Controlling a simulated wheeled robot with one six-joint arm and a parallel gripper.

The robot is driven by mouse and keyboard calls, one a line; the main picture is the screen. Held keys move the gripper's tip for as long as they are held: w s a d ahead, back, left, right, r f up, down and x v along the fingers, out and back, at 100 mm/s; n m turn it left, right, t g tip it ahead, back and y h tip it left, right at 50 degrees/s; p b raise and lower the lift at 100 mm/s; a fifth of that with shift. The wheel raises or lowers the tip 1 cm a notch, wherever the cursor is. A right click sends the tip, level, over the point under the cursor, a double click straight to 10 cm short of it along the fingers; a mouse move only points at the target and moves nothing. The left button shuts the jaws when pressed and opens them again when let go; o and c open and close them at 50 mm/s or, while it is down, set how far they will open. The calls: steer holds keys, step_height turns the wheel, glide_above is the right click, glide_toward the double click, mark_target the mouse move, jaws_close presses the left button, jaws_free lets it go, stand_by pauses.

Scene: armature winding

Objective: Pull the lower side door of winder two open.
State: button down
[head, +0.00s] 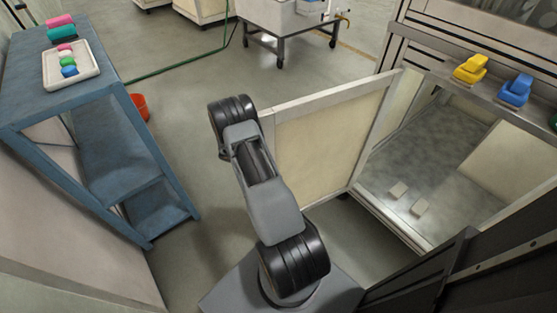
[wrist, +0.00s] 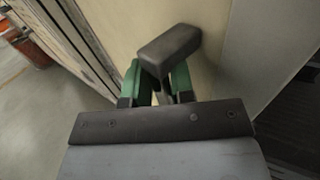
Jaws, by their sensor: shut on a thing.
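The lower side door (head: 325,138) of the winder is a beige panel in a pale metal frame. In the head view it stands swung wide open, out from the cabinet (head: 387,212). In the wrist view the door face (wrist: 130,28) fills the middle. A dark, block-shaped handle (wrist: 170,46) sticks out from it. My gripper (wrist: 158,76), with green fingers, is shut on this handle. In the head view my arm covers the door's free edge, and the gripper and handle are hidden.
A yellow part (head: 470,68) and a blue part (head: 515,90) sit on the ledge above. A blue bench (head: 115,140) stands at left, with a red bucket (head: 140,106) beyond. Floor between bench and door is clear.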

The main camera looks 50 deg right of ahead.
steer(key=shift+a+f, duration=0.1)
steer(key=shift+a, duration=0.1)
steer(key=c, duration=1.4)
jaws_free()
steer(key=shift+o, duration=0.7)
steer(key=shift+w+a, duration=0.1)
steer(key=shift+w, duration=0.05)
steer(key=shift+o, duration=1.3)
steer(key=shift+d, duration=0.2)
steer(key=v, duration=0.7)
steer(key=shift+a, duration=0.15)
steer(key=shift+w, duration=0.1)
